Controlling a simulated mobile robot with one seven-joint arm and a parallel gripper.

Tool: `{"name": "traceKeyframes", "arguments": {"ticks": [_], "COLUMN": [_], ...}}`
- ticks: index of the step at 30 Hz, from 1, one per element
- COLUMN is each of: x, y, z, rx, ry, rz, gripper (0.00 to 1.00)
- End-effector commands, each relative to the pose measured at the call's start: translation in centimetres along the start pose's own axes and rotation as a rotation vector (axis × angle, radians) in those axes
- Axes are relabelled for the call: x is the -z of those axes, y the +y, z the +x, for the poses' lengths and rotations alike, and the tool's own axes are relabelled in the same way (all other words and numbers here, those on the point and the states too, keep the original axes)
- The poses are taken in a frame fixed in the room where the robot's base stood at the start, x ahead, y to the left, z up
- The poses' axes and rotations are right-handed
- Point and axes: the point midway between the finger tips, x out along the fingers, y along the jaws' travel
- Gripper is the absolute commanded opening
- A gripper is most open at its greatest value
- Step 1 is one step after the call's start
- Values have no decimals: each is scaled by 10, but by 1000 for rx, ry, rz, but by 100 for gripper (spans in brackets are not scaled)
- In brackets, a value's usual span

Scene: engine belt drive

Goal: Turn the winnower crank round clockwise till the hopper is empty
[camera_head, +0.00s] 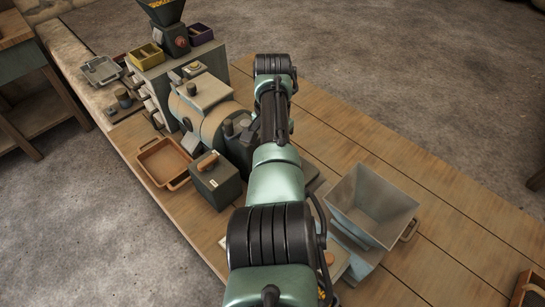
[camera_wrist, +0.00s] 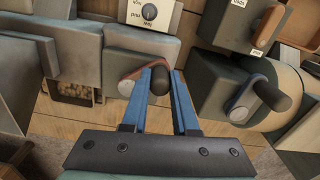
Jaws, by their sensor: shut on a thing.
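My gripper (camera_wrist: 158,92) has its two blue fingers on either side of a dark crank knob (camera_wrist: 159,80) and is shut on it. The knob sits on a short grey crank arm (camera_wrist: 132,80) that runs left to its hub on a grey machine. In the head view my own arm hides the gripper and the crank. A large grey hopper (camera_head: 372,205) stands right of my arm on a blue-grey body (camera_head: 356,262). I see bare grey walls inside it and no grain. A small opening with pale grain-like pieces (camera_wrist: 74,91) shows left in the wrist view.
A dial box (camera_wrist: 150,12) stands beyond. A beige drum (camera_head: 213,118), a wooden tray (camera_head: 163,162) and a dark box (camera_head: 215,182) stand left of my arm.

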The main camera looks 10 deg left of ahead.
Motion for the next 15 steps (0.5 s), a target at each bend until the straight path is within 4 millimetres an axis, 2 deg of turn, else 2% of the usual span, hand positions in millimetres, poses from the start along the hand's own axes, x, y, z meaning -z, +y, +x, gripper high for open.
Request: {"name": "traceKeyframes", "arguments": {"ticks": [14, 15], "x": [3, 3], "y": [-1, -1], "z": [-3, -3], "rx": [3, 3], "ry": [9, 9], "rz": [12, 12], "gripper": [0, 33]}}
